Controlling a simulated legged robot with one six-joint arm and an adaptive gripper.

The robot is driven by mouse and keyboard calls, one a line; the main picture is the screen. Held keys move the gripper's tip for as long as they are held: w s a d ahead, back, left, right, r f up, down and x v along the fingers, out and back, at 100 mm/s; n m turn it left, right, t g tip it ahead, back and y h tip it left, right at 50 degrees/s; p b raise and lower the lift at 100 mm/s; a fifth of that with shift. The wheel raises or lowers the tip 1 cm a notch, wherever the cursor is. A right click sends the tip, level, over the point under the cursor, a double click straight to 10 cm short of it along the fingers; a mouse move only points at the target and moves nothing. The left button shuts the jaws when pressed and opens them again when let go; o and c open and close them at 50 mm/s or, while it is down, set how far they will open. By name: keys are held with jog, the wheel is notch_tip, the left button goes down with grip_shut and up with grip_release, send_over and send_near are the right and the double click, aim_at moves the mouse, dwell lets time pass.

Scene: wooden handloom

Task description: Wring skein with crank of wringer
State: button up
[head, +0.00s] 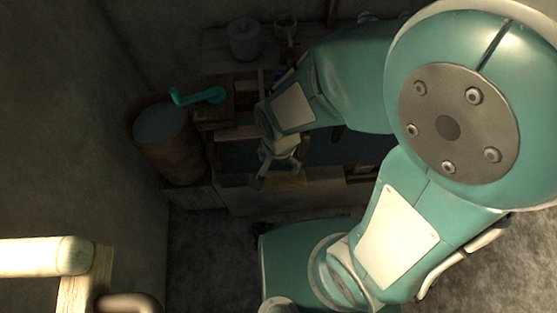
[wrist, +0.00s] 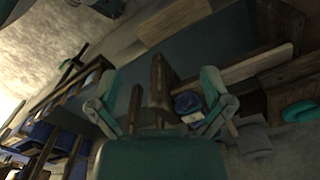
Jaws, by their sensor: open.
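The teal crank (head: 202,96) sticks out from the dark wooden wringer block (head: 214,115), left of centre in the head view. Its upright grip is at the left end, above a round tub (head: 163,123). My gripper (head: 278,168) is to the right of the crank and lower in the picture, apart from it. In the wrist view my gripper (wrist: 160,82) has its two fingers spread with nothing held between them. A teal piece at the right edge of the wrist view looks like the crank (wrist: 298,114). I cannot make out the skein.
A grey lidded pot (head: 243,40) and a smaller vessel (head: 285,26) stand on the shelf at the back. A pale rail (head: 45,256) is at the lower left. My arm hides much of the bench.

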notch_tip(320, 180, up, 8)
dwell(0.8)
dwell(0.3)
